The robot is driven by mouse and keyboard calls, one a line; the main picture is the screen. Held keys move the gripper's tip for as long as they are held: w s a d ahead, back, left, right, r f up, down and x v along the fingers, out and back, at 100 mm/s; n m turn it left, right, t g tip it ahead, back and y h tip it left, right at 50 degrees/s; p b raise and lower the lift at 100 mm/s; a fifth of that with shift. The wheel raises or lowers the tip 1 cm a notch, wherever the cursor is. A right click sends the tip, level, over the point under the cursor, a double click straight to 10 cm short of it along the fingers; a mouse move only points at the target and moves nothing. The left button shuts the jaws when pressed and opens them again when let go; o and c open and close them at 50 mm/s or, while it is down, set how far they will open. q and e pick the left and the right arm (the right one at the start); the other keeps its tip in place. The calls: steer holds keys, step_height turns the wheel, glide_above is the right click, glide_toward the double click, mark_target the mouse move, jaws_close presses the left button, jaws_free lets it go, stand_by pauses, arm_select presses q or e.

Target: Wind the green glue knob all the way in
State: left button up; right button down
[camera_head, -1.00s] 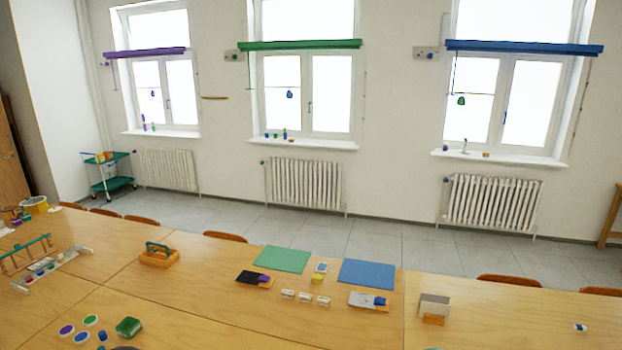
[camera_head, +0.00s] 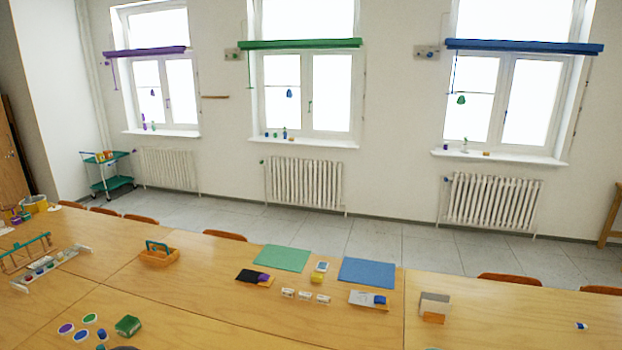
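No green glue knob can be made out for certain. Three small white pieces lie in a row on the near table; the middle one (camera_head: 305,296) may be a glue stick, but they are too small to tell. A small white and blue item (camera_head: 581,326) lies alone at the right. A dark green block (camera_head: 128,326) sits on the table at the lower left, beside several round lids, one of them green (camera_head: 90,318). Neither of my grippers is in view.
The wooden tables (camera_head: 210,310) span the front. A green sheet (camera_head: 282,258), a blue sheet (camera_head: 367,272), an orange caddy (camera_head: 159,257) and a grey and orange block (camera_head: 434,308) lie on them. A green trolley (camera_head: 107,174) stands by the far wall. Chairs line the far table edge.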

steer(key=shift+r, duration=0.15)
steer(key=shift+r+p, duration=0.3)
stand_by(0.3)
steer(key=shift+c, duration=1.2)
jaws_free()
